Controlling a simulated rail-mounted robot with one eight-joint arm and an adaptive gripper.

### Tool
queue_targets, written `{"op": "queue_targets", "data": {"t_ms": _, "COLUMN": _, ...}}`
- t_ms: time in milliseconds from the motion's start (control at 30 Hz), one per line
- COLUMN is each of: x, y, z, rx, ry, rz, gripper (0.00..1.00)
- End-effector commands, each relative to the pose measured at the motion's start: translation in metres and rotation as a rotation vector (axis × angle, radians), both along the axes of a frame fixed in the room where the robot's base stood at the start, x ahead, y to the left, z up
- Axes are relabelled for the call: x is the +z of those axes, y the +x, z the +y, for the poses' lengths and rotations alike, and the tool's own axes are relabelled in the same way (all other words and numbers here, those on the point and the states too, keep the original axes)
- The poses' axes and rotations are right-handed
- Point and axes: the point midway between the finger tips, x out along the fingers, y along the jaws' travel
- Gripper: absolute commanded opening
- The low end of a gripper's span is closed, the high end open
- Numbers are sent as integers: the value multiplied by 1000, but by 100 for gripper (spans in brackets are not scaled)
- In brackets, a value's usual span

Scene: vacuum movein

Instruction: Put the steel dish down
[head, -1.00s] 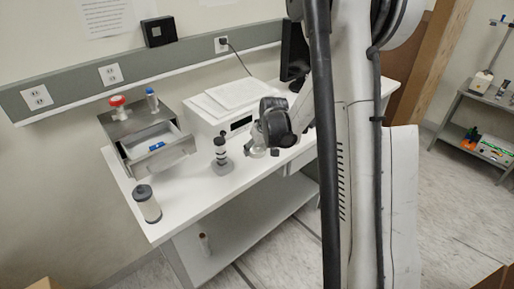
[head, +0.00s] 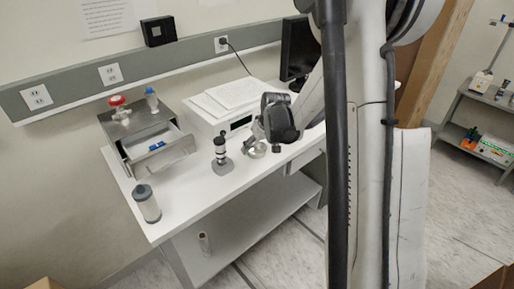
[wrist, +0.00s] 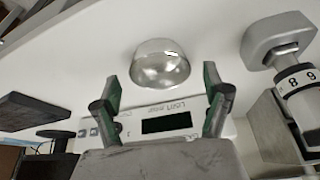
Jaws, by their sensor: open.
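The steel dish (wrist: 160,68) is a small, shiny rounded bowl on the white bench top. In the head view the dish (head: 257,151) sits near the middle of the bench, right of a black-and-white cylinder on a grey foot. My gripper (wrist: 163,92) is open, with its two green-padded fingers spread apart. The dish lies just ahead of and between the fingertips, apart from both in the wrist view. My gripper (head: 262,149) hangs right at the dish in the head view, so contact is hard to judge there.
The black-and-white cylinder (head: 220,150) stands close to the left. A white instrument (head: 232,108) with a display is behind. A metal box (head: 150,140) with an open drawer and a grey-capped jar (head: 146,203) are further left. The bench front (head: 215,188) is clear.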

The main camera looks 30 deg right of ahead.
Motion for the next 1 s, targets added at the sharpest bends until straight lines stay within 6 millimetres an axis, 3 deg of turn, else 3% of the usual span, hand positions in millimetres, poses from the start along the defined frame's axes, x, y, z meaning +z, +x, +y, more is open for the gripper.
{"op": "queue_targets", "data": {"t_ms": 500, "x": 70, "y": -32, "z": 0, "rx": 0, "ry": 0, "rz": 0, "gripper": 80}}
{"op": "queue_targets", "data": {"t_ms": 800, "x": 91, "y": -41, "z": 1, "rx": 0, "ry": 0, "rz": -1, "gripper": 80}}
{"op": "queue_targets", "data": {"t_ms": 1000, "x": 114, "y": -59, "z": 24, "rx": 0, "ry": -5, "rz": -12, "gripper": 80}}
